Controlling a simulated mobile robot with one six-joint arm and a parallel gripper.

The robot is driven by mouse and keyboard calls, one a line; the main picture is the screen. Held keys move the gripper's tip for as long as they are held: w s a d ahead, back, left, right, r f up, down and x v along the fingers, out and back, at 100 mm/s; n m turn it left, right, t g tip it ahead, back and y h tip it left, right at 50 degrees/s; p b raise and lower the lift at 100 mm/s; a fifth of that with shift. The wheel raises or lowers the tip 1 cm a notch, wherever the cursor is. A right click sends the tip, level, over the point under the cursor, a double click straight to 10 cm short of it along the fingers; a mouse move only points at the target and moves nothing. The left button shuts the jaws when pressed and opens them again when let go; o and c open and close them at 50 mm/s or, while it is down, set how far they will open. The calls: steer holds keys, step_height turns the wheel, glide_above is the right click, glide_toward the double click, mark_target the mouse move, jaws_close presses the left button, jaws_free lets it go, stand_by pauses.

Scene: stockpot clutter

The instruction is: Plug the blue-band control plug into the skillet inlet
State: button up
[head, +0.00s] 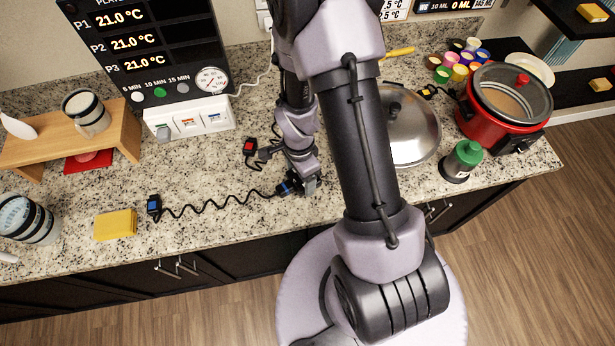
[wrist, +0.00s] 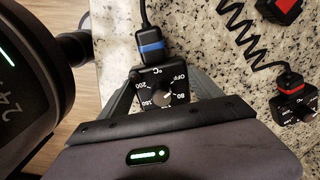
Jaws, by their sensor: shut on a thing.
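My gripper (wrist: 166,97) is shut on the blue-band control plug (wrist: 170,84), a black body with a temperature dial and a blue band at its cord end. In the head view the plug (head: 287,187) shows beside my gripper (head: 302,186), near the counter's front edge. Its coiled cord runs left to a small black block with a blue mark (head: 154,205). The skillet lies right of my arm under a domed metal lid (head: 415,130). My arm covers its left side, and I cannot see its inlet.
A red-band control plug (wrist: 293,103) lies to the right in the wrist view; its red-marked block (head: 250,147) is on the counter. A yellow sponge (head: 115,225), a green-capped bottle (head: 462,161) and a red cooker (head: 480,125) stand around.

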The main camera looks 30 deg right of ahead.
steer(key=shift+f+b, duration=0.15)
steer(key=shift+b, duration=0.3)
steer(key=shift+w+d, duration=0.15)
steer(key=shift+d, duration=2.9)
steer(key=shift+b, duration=0.75)
steer(key=shift+w+d, duration=0.1)
steer(key=shift+d, duration=1.1)
steer(key=o, duration=1.7)
steer(key=shift+r, duration=0.2)
